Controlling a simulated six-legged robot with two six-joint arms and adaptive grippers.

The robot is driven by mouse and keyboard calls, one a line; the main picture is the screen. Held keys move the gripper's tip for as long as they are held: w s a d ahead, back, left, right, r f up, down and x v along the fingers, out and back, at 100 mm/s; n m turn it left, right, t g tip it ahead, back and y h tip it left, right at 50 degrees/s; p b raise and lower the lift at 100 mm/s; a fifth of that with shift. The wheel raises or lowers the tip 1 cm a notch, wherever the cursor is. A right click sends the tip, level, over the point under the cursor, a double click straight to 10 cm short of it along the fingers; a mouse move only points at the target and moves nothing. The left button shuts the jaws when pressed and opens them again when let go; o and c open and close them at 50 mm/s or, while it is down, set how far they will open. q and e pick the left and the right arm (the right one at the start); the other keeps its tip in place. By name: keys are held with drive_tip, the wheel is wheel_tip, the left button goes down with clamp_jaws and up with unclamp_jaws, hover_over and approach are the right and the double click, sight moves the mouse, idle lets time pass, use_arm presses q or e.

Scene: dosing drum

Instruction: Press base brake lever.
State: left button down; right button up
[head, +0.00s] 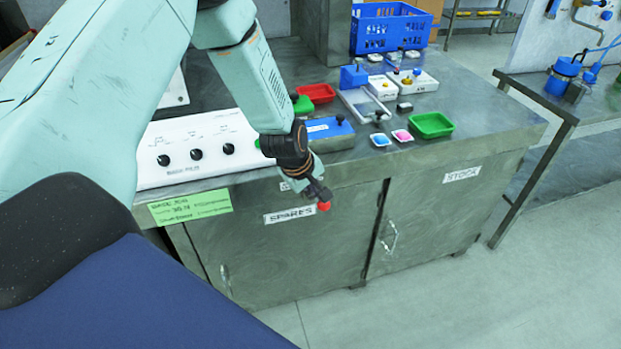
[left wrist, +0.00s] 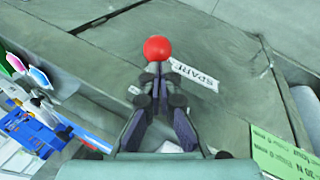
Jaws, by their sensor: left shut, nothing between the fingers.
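A red ball (head: 323,206), which looks like the knob of the base brake lever, shows in front of the cabinet near the SPARES label. It also shows in the left wrist view (left wrist: 157,48), just beyond my fingertips. The rest of the lever is hidden or cannot be made out. My left gripper (head: 319,192) points down at the ball, with its fingers together and empty. In the left wrist view the fingertips (left wrist: 155,72) meet at the ball's lower edge; I cannot tell whether they touch it. My right gripper is not in view.
The metal bench (head: 480,135) carries a white panel with black knobs (head: 197,154), a blue box (head: 328,132), a red tray (head: 316,93), a green tray (head: 431,124) and a blue crate (head: 388,32). A green note (head: 190,207) hangs on its front edge. Floor at right is clear.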

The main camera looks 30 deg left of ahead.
use_arm(q)
wheel_tip(320, 180, down, 8)
drive_tip(key=s+d+m+t+y+b, duration=0.1)
drive_tip(key=t+y+b, duration=0.2)
drive_tip(key=shift+s+d, duration=0.25)
drive_tip(key=shift+d, duration=0.15)
idle(0.3)
drive_tip(key=shift+f, duration=0.15)
idle(0.5)
